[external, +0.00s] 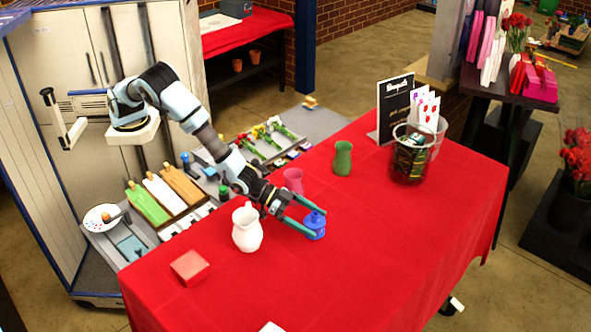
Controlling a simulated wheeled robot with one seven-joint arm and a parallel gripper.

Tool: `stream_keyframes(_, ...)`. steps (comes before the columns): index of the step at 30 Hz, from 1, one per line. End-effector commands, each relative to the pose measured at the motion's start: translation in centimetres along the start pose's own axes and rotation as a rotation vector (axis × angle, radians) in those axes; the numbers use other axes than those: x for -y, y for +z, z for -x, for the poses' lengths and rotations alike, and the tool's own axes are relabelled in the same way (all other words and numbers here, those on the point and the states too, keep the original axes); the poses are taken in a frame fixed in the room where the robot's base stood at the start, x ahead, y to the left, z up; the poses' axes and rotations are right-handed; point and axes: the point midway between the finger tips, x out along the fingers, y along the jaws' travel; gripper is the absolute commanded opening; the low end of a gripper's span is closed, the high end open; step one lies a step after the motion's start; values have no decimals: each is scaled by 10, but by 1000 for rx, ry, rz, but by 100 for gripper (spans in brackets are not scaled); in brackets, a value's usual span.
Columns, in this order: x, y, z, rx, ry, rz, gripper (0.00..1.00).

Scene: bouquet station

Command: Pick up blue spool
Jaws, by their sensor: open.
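The blue spool (315,224) stands on the red-covered table (390,250) near its middle. My gripper (310,220) reaches in from the left with its two long green fingers apart. The fingers lie on either side of the spool, one on its far side and one on its near side. The jaws are open. I cannot tell whether either finger touches the spool. The spool appears upright and rests on the cloth.
A white pitcher (247,228) stands close left of my gripper. A pink vase (293,181) and a green vase (343,158) stand behind. A red box (189,267) is at the left; a dark wire basket (411,155) and a black sign (396,108) are at the back right. The table's right front is clear.

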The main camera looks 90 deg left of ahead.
Motion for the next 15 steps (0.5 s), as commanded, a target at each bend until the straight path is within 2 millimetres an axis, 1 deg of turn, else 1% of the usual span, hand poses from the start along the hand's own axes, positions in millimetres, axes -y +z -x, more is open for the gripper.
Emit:
stream_keyframes(3,0,0,-4,1,0,0,100)
stream_keyframes(8,0,1,-4,1,0,0,100)
stream_keyframes(15,0,0,-3,1,0,0,74)
